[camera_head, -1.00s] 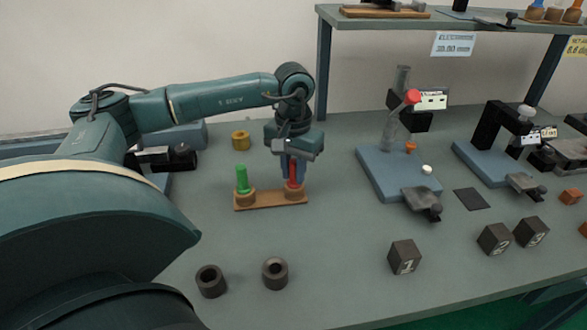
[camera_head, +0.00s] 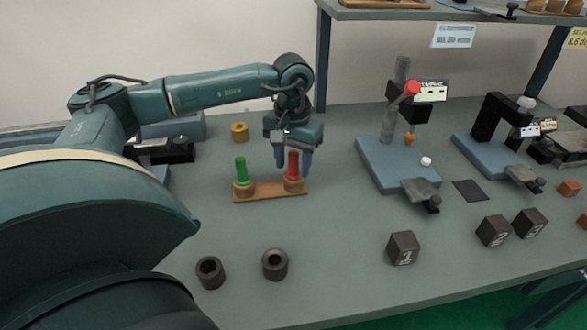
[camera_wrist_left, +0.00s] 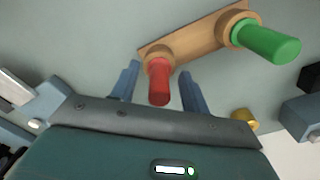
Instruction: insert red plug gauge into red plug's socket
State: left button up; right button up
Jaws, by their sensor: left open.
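The red plug gauge (camera_head: 292,166) stands upright at the right end of a wooden base (camera_head: 268,192), its lower end in the socket there. It also shows in the left wrist view (camera_wrist_left: 159,80). The green plug gauge (camera_head: 241,171) stands in the left socket of the same base; in the left wrist view the green plug (camera_wrist_left: 266,41) is at the upper right. My left gripper (camera_head: 293,170) is open, with its fingers around the red plug's top. In the left wrist view its fingers (camera_wrist_left: 160,92) are on either side of the red plug, apart from it.
Two dark rings (camera_head: 275,264) lie at the front left of the table. A brass ring (camera_head: 239,132) sits behind the base. A gauge stand on a blue plate (camera_head: 398,165) is to the right, with numbered dark blocks (camera_head: 403,248) in front. Free table lies between.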

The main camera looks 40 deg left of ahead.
jog(key=shift+f, duration=0.1)
pick_arm(q)
jog(key=shift+w+r, duration=0.1)
jog(key=shift+r, duration=0.6)
notch_tip(320, 180, up, 12)
pick_arm(e)
jog(key=shift+w+a+r+y, duration=0.2)
jog(key=shift+a+r+y, duration=0.25)
jog(key=shift+r, duration=0.2)
pick_arm(q)
jog(key=shift+f, duration=0.1)
